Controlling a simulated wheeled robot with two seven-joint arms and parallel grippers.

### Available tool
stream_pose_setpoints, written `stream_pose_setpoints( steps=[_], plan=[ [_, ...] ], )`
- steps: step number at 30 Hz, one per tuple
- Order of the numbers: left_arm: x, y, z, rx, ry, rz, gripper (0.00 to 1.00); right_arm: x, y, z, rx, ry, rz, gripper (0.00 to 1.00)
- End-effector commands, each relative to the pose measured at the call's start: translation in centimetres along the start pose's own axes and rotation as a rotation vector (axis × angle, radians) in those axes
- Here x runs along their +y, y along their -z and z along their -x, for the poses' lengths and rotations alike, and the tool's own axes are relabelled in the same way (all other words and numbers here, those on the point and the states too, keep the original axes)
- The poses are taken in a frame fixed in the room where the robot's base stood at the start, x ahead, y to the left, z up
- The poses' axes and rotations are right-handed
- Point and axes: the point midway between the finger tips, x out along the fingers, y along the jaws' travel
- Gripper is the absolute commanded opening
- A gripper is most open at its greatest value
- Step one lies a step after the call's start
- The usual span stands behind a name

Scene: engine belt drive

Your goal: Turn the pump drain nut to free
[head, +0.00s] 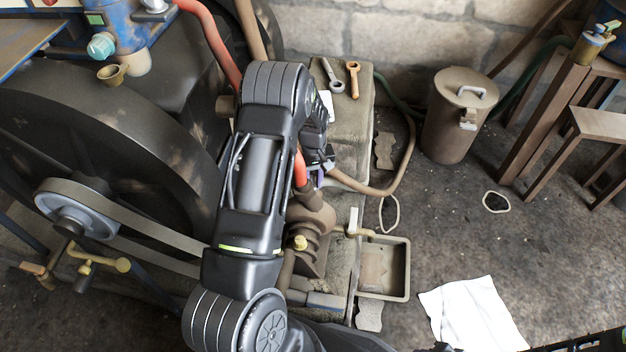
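The pump (313,222) is a brownish, ribbed cast body low on the stone ledge, with a red hose running to its top. A small brass-coloured nut-like fitting (300,242) sits on its near side; I cannot be sure that it is the drain nut. A short pipe with a pale upright handle (353,222) reaches over a metal tray (407,270) to the right. My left arm covers much of the middle of the view. My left gripper (322,165) is above the pump, largely hidden by its own wrist, and its fingers cannot be made out. My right gripper is not seen.
A large dark flywheel (180,135) and a belt pulley (68,213) stand at the left. Two spanners (352,78) lie on the ledge.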

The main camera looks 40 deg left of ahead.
Motion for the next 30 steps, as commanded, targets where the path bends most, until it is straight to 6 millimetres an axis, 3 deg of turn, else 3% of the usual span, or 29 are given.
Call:
stream_pose_setpoints(
  steps=[15,30],
  plan=[
    [0.01,0.04,0.07,0.001,0.0,0.349,0.0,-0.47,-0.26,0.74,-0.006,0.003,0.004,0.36],
    [0.02,0.06,0.03,0.001,-0.001,0.395,0.0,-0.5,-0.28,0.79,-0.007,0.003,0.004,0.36]
  ],
)
